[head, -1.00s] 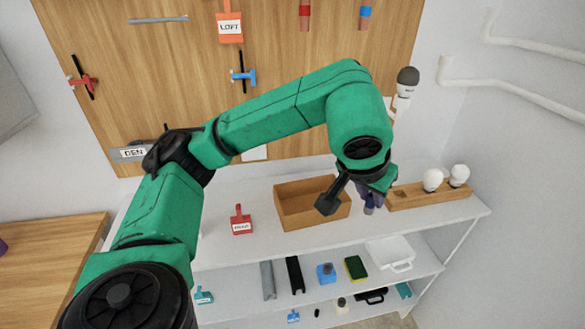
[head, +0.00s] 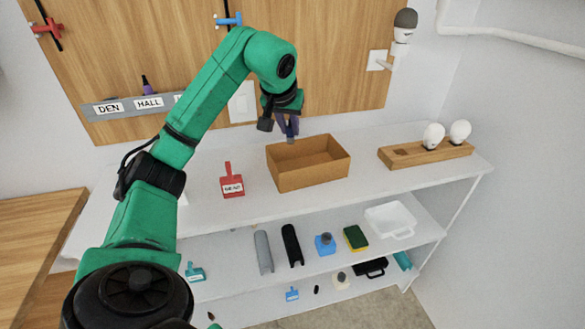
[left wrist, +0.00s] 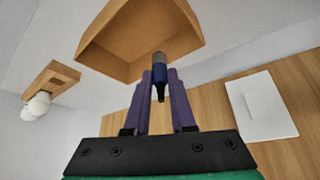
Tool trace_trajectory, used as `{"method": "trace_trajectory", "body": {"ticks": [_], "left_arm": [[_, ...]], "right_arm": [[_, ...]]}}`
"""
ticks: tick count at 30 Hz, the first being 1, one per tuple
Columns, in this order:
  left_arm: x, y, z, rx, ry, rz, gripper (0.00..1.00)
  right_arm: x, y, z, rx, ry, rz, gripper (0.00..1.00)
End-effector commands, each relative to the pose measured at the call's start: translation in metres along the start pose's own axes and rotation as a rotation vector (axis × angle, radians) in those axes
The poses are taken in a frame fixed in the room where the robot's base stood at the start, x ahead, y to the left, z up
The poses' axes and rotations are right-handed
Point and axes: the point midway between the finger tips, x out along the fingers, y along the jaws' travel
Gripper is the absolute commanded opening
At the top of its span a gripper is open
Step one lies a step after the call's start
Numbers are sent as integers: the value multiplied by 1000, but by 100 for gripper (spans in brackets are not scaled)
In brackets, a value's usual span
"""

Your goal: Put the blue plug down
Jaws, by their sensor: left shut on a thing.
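My left gripper (head: 286,122) has purple fingers and is at the back left of the open brown box (head: 316,180), close to its far rim. In the left wrist view the gripper (left wrist: 161,88) is shut on the blue plug (left wrist: 159,70), which has a grey rounded end pointing toward the box (left wrist: 108,62). In the head view only a small greyish end of the plug (head: 291,140) shows below the fingers. I cannot tell whether it touches the box rim. My right gripper is not in view.
A red tagged holder (head: 232,186) stands left of the box. A wooden block (head: 427,154) with white bulbs stands to the right. Lower shelves hold a white tray (head: 391,221), a sponge (head: 355,238) and other items. The shelf top between box and block is clear.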

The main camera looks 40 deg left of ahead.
Motion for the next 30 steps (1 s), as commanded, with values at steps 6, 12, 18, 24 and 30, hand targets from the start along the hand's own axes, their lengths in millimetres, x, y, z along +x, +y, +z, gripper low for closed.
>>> {"method": "trace_trajectory", "body": {"ticks": [6, 12, 18, 24, 30], "left_arm": [[51, 0, 30, 0, -2, -1, 0], [81, 0, 47, 1, -3, 0, 0], [85, 1, 49, -1, 2, 2, 0], [89, 0, 51, 0, 1, 0, 0], [89, 0, 51, 0, 1, 1, 53]], "right_arm": [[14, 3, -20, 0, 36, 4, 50], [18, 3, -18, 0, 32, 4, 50], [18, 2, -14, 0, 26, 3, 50], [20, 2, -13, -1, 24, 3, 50], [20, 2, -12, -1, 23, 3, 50]]}}
